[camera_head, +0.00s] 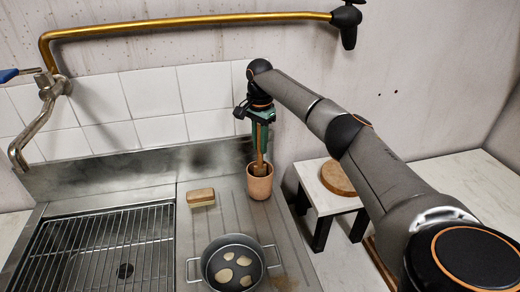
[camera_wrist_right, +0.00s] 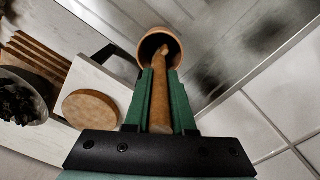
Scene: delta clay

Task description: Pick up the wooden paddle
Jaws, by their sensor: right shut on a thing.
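The wooden paddle (camera_head: 259,148) stands upright with its lower end inside a terracotta pot (camera_head: 260,186) on the metal drainboard. My right gripper (camera_head: 260,122) is above the pot, its green fingers shut on the upper part of the paddle. In the right wrist view the paddle (camera_wrist_right: 160,95) runs between the two green fingers (camera_wrist_right: 159,100) down into the pot (camera_wrist_right: 160,42). The paddle's lower end is hidden inside the pot. My left gripper is not in view.
A sponge or brush block (camera_head: 201,197) and a two-handled pan (camera_head: 233,265) with pale pieces are on the drainboard. A sink with a wire rack (camera_head: 100,250) is at left. A small white table (camera_head: 324,192) with a round wooden board (camera_head: 338,178) is right of the pot. Tiled wall behind.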

